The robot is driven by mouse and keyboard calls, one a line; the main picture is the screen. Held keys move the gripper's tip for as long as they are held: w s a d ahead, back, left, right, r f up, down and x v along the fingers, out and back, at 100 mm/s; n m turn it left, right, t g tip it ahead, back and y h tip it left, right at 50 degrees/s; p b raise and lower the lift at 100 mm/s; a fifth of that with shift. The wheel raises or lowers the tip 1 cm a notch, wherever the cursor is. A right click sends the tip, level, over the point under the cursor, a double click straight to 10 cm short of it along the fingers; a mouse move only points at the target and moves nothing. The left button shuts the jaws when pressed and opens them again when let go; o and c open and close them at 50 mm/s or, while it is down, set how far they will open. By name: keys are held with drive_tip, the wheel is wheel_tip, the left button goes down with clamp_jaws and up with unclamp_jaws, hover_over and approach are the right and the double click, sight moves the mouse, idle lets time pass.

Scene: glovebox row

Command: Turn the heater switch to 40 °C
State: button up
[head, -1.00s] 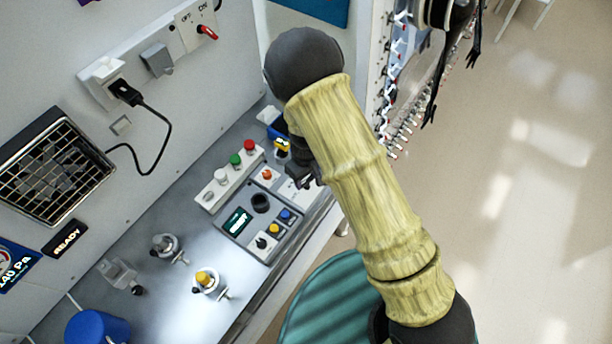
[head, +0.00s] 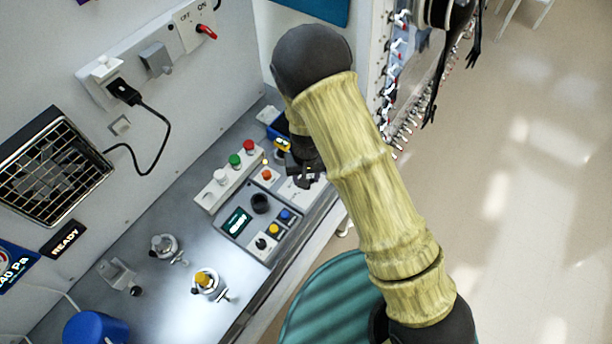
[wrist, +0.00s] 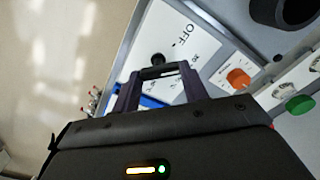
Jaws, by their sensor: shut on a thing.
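The heater switch is a small black knob (wrist: 157,59) on a white plate (wrist: 185,45) marked OFF and 20 in the wrist view. My gripper (wrist: 160,72) is shut on the knob, its dark fingers on either side. Its pointer is hidden between the fingers, so I cannot tell the setting; a 40 mark is not readable. In the head view the plate (head: 292,190) lies at the right end of the control panel, with my gripper (head: 309,180) over it, partly hidden by my arm.
A blue bin (head: 278,126) stands behind. Open floor lies to the right.

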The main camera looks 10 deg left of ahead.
drive_tip(key=shift+r, duration=0.1)
idle(0.3)
drive_tip(key=o, duration=1)
wheel_tip(320, 180, up, 17)
drive_tip(key=b, duration=0.3)
drive_tip(key=shift+r, duration=0.15)
drive_tip(key=s+d+m+t, duration=0.1)
drive_tip(key=s+d, duration=0.1)
drive_tip(key=d, duration=0.6)
drive_tip(key=s+d+r+m+b, duration=0.1)
drive_tip(key=s+d, duration=0.2)
drive_tip(key=d, duration=0.6)
drive_tip(key=s+d+m+t+b, duration=0.1)
drive_tip(key=s+d+m, duration=0.1)
drive_tip(key=d, duration=0.6)
drive_tip(key=shift+s+d+r+t, duration=0.15)
drive_tip(key=shift+s+d+t, duration=0.15)
drive_tip(key=shift+d, duration=0.05)
